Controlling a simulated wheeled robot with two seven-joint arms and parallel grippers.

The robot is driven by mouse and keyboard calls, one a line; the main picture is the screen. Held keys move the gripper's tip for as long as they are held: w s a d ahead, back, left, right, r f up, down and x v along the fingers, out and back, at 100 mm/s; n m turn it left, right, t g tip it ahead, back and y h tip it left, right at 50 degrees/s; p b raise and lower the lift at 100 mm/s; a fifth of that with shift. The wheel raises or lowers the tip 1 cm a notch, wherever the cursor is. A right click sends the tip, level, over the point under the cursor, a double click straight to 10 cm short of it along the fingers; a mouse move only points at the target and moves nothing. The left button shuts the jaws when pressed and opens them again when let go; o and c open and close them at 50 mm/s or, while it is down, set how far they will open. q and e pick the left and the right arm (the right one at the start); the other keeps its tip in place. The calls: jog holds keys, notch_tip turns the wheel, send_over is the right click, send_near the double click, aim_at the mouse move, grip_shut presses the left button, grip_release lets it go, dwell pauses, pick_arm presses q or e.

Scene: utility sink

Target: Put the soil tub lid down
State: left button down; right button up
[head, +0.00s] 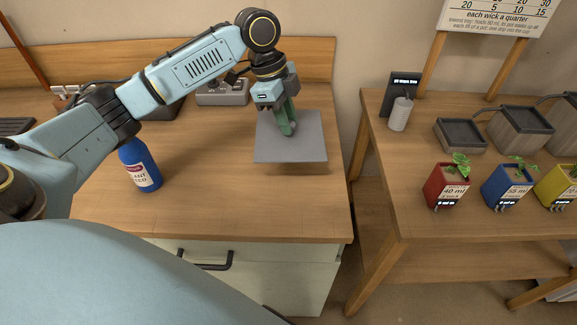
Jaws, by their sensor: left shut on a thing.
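The soil tub lid (291,146) is a flat grey square in the head view, with a green handle (284,122) on top. My left gripper (286,112) points down at the lid and is shut on its handle. The lid looks level, at or just above the wooden counter near its right end; I cannot tell whether it touches the wood. The gripper hides part of the handle. My right gripper is not in view.
A blue bottle (140,168) stands on the counter at left. A grey box (222,93) sits at the back. Across a gap, a wooden table (405,200) holds red (446,186), blue (506,189) and yellow (557,187) plant pots. The counter's front middle is clear.

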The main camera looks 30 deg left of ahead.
pick_arm(q)
jog(key=shift+f, duration=0.2)
notch_tip(320, 180, down, 5)
jog(key=shift+a+r+b, duration=0.1)
jog(key=shift+r+b, duration=0.05)
jog(key=shift+b, duration=0.25)
notch_tip(320, 180, down, 5)
jog(key=shift+r+b, duration=0.2)
jog(key=shift+b, duration=0.2)
jog(key=shift+f, duration=0.15)
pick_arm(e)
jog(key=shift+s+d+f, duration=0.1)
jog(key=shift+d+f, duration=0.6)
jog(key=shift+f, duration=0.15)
pick_arm(q)
jog(key=shift+f, duration=0.15)
jog(key=c, duration=1.2)
grip_release()
jog(key=shift+c, duration=0.2)
